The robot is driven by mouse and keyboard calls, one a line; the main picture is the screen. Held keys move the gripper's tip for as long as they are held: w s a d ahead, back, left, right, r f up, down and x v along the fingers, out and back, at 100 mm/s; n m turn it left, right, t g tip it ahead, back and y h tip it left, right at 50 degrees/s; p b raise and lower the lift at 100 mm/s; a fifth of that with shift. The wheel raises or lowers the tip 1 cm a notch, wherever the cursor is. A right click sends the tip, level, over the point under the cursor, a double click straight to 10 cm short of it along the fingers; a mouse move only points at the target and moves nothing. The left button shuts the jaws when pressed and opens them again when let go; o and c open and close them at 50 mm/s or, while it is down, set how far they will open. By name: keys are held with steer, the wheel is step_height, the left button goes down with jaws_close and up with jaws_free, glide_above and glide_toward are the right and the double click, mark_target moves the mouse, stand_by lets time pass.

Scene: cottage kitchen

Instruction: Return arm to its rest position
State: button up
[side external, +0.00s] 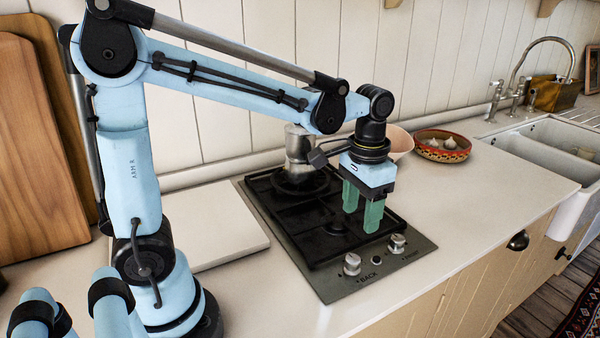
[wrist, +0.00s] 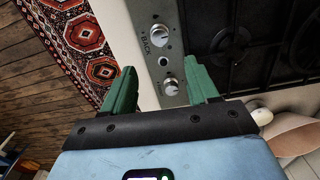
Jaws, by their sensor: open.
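My arm reaches from the left out over the stove. My gripper (side external: 362,212) points down above the front part of the black hob (side external: 312,238). Its two green fingers are apart with nothing between them. In the wrist view my gripper (wrist: 162,88) is also open and empty, with the hob's control panel and knobs (wrist: 158,36) showing beyond the fingers. A metal moka pot (side external: 298,150) stands on the rear burner, behind my gripper and apart from it.
A pale bowl (side external: 398,142) and a patterned bowl with garlic-like bulbs (side external: 442,146) stand right of the hob. A white board (side external: 222,240) lies left of it. Wooden boards (side external: 35,160) lean at the left. A sink (side external: 550,140) and faucet are at the right. Counter between is clear.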

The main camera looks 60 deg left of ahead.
steer(key=shift+r, duration=0.55)
steer(key=shift+s, duration=0.1)
steer(key=s+a+t, duration=0.2)
steer(key=s+t, duration=0.4)
steer(key=t, duration=0.1)
steer(key=shift+s+f+n, duration=0.2)
steer(key=shift+n, duration=0.1)
stand_by(0.8)
